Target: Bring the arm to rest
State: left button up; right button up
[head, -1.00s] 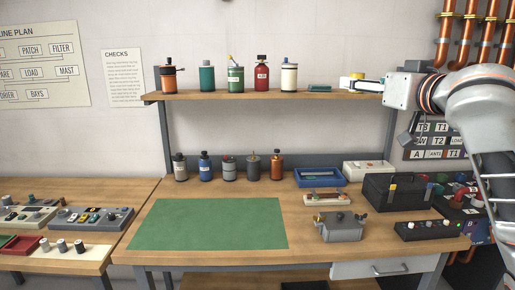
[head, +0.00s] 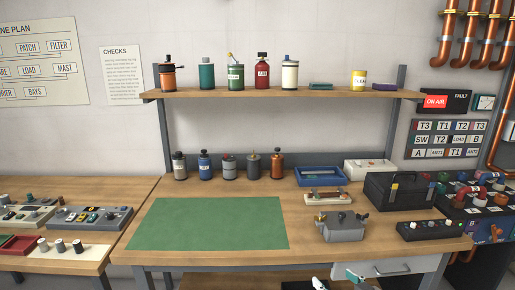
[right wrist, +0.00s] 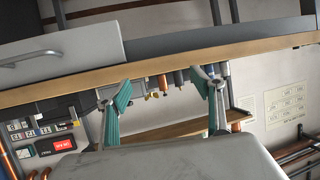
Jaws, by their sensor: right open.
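My right gripper (head: 337,282) shows at the bottom edge of the head view, low in front of the bench and below its front edge. Only its fingertips with teal pads are in that view. In the right wrist view the two fingers (right wrist: 160,92) stand wide apart with nothing between them, so it is open and empty. Most of my right arm is out of the head view. My left gripper is in neither view.
The workbench (head: 190,258) has a drawer (head: 385,268) close to my right gripper. A green mat (head: 208,222), a grey box (head: 342,228) and a black case (head: 395,192) are on top. The shelf (head: 280,96) holds several bottles and cans.

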jog(key=s+f+g, duration=0.1)
jog(key=s+f, duration=1)
jog(key=s, duration=0.2)
jog(key=s+f+n+g+h, duration=0.1)
jog(key=s+f, duration=1)
jog(key=s, duration=0.2)
jog(key=shift+s+d+f+g, duration=0.15)
jog(key=shift+s+d+g, duration=0.05)
jog(key=shift+s+g, duration=0.2)
